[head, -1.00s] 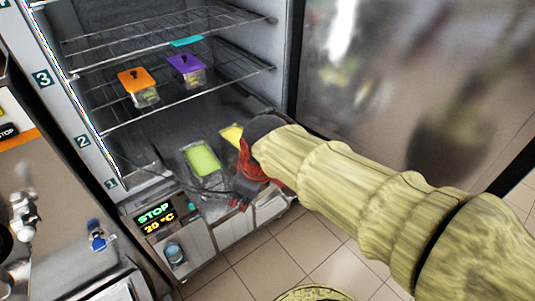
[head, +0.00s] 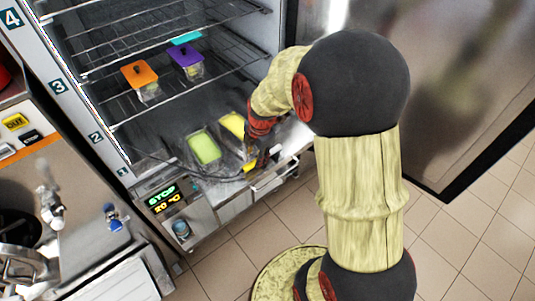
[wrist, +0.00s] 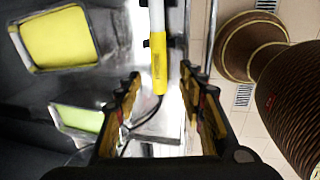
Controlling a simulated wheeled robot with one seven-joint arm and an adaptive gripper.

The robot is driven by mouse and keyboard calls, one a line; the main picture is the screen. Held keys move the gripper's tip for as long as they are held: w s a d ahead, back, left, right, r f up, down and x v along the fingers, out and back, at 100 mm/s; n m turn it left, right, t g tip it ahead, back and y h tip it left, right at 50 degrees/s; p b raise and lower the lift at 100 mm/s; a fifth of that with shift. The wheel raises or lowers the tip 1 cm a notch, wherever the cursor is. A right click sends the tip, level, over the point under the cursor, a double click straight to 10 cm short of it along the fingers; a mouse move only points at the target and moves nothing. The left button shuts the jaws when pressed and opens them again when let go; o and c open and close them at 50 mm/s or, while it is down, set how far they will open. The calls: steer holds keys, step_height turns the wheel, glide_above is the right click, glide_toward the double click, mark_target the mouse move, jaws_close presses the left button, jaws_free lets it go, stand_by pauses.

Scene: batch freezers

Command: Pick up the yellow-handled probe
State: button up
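The yellow-handled probe (wrist: 159,65) shows in the wrist view, with its pale shaft running up out of the picture and a dark cable curving from its lower end. In the head view its yellow handle (head: 249,166) shows at the front of the freezer bottom, just below my gripper (head: 258,152). In the wrist view my gripper (wrist: 161,76) is open, one finger to each side of the handle's line, with nothing held. The handle lies between the fingertips in the picture; I cannot tell how far beyond them it is.
A tray of yellow contents (head: 233,125) and a tray of green contents (head: 203,148) sit in the freezer bottom beside the probe. Orange-lidded (head: 139,75) and purple-lidded (head: 187,56) containers stand on a wire shelf above. The freezer door (head: 440,90) stands open at right.

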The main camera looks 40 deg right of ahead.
mark_target(254, 162)
steer(key=f, duration=0.2)
steer(key=w+f, duration=0.1)
steer(key=f, duration=0.1)
steer(key=shift+f, duration=0.4)
steer(key=shift+c, duration=0.2)
jaws_close()
stand_by(0.4)
